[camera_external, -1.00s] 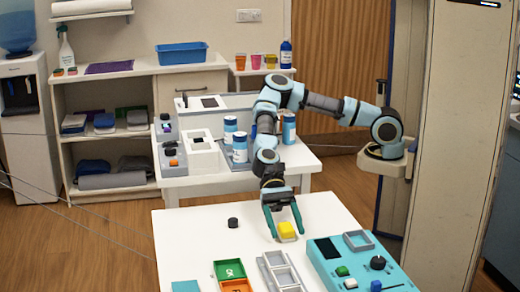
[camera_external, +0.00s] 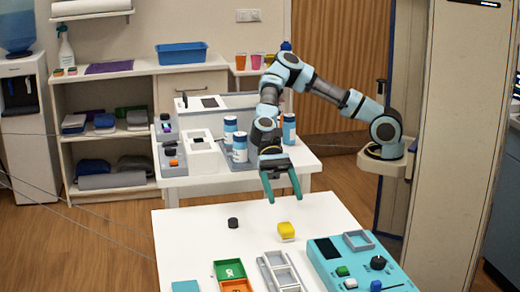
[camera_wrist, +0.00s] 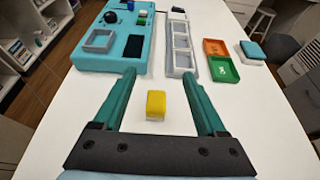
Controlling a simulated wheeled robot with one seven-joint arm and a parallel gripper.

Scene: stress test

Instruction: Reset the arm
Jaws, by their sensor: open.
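My gripper (camera_external: 284,198) is open and empty, raised above the back part of the white table (camera_external: 190,238). Its two green fingers also show in the wrist view (camera_wrist: 165,78). A yellow block (camera_external: 286,231) with a pale base sits on the table below the gripper. In the wrist view the yellow block (camera_wrist: 156,105) appears between the fingers, but the outside view shows it apart from them and lower.
A teal panel (camera_external: 340,263) with a knob, a grey divided tray (camera_external: 268,272), a green tray (camera_external: 229,270) and an orange tray (camera_external: 236,286) fill the table's front. A black knob (camera_external: 233,223) lies left of the block. Bottles (camera_external: 240,148) stand on the table behind.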

